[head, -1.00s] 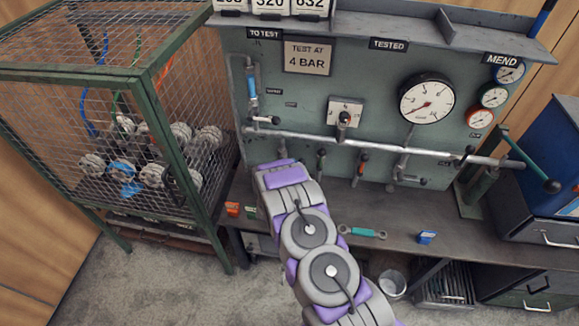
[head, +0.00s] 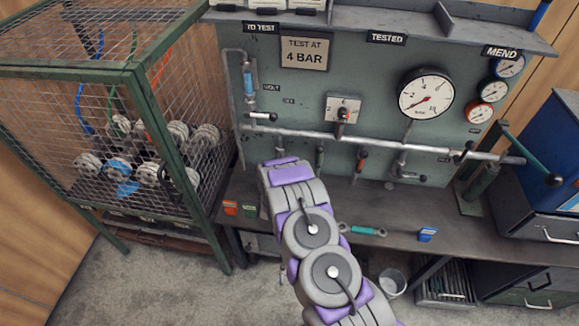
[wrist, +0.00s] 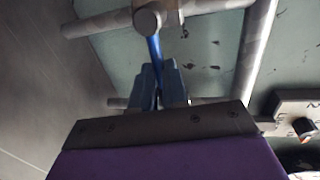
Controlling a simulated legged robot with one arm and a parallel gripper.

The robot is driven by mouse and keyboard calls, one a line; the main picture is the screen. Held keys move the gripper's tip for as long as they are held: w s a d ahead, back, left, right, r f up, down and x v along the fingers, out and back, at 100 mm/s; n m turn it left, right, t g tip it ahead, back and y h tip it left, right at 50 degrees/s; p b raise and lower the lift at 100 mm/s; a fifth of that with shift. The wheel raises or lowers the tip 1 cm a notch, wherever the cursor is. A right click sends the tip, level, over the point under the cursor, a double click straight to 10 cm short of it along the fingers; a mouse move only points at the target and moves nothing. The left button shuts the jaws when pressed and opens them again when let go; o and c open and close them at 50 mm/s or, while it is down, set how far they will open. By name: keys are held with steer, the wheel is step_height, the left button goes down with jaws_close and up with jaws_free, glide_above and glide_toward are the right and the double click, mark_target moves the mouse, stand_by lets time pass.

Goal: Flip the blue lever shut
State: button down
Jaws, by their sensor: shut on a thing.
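The blue lever (wrist: 153,48) shows in the wrist view as a narrow blue bar running from a round grey valve body (wrist: 149,19) down between my fingers. My gripper (wrist: 160,80) is shut on the lever, with one bluish finger on each side of it. The lever's lower end is hidden between the fingers. In the head view my arm's grey and purple links reach up to the left part of the pipe (head: 295,134); they hide the lever and the fingers there.
The pipe runs across a green panel with a gauge (head: 426,95) and other levers, including an orange-handled one (head: 361,160). A mesh cage (head: 150,90) stands close on the left. A teal tool (head: 362,229) and a blue block (head: 428,234) lie on the bench.

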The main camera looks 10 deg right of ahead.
steer(key=c, duration=1.1)
jaws_free()
steer(key=shift+d+f, duration=0.1)
steer(key=shift+d, duration=0.05)
steer(key=shift+c, duration=0.2)
steer(key=p+v, duration=0.2)
steer(key=v, duration=1.5)
steer(key=shift+s, duration=0.15)
